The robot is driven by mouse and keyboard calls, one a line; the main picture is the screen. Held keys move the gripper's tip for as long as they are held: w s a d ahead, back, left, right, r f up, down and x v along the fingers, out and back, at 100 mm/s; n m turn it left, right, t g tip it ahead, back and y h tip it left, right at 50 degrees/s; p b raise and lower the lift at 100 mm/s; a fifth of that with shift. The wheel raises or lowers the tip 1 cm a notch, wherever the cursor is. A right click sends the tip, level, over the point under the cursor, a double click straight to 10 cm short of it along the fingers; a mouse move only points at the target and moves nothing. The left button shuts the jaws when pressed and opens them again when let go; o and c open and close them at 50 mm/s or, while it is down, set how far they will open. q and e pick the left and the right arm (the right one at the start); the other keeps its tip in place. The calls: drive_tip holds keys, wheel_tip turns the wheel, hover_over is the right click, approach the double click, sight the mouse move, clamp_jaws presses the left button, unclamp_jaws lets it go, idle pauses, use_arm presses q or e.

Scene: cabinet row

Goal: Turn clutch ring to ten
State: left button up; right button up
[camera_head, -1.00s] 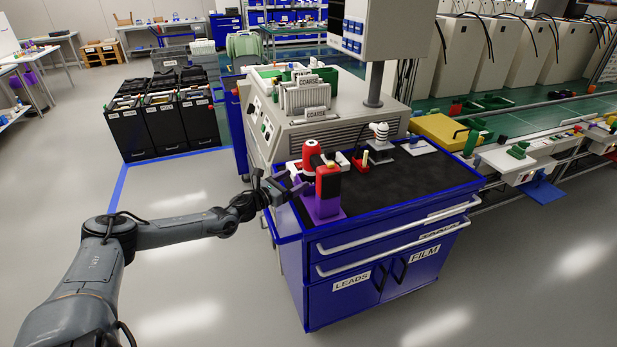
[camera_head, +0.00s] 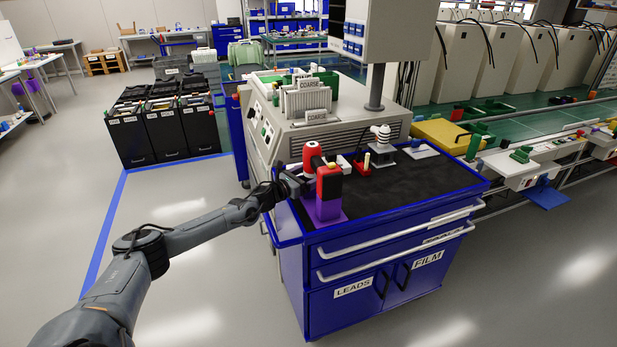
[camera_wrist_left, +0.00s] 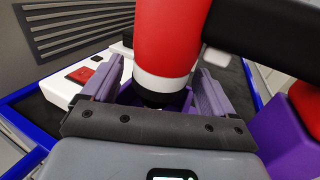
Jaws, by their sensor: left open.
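A red and black power tool (camera_head: 310,155) stands in a purple holder (camera_head: 328,209) on the near left of the cart top. In the left wrist view its red body (camera_wrist_left: 168,40) ends in a white band (camera_wrist_left: 160,83) with a black part under it; I cannot read any numbers there. My left gripper (camera_head: 297,184) is beside the tool. In the left wrist view the gripper (camera_wrist_left: 158,72) is open, its purple fingers on either side of the tool's lower end, with a visible gap at the left finger. My right gripper is not in view.
The blue cart (camera_head: 300,238) has a black mat (camera_head: 400,182). A red block (camera_head: 362,168) and a white fixture (camera_head: 383,140) stand behind the tool. A grey machine (camera_head: 345,135) stands behind the cart.

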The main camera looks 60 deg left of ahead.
use_arm(q)
drive_tip(key=shift+c, duration=0.3)
drive_tip(key=c, duration=1)
drive_tip(key=n+y+p, duration=0.1)
drive_tip(key=y+p, duration=0.1)
drive_tip(key=n+g+y+p, duration=0.1)
drive_tip(key=shift+w+d+r+n+y+p, duration=0.1)
drive_tip(key=shift+d+r+n+y+p, duration=0.05)
drive_tip(key=shift+d+n+y+p, duration=0.2)
drive_tip(key=shift+n+g+y+p, duration=0.4)
drive_tip(key=shift+n+g+y, duration=0.35)
drive_tip(key=shift+y, duration=0.4)
drive_tip(key=shift+f, duration=0.2)
drive_tip(key=o, duration=1.1)
drive_tip(key=shift+c, duration=0.2)
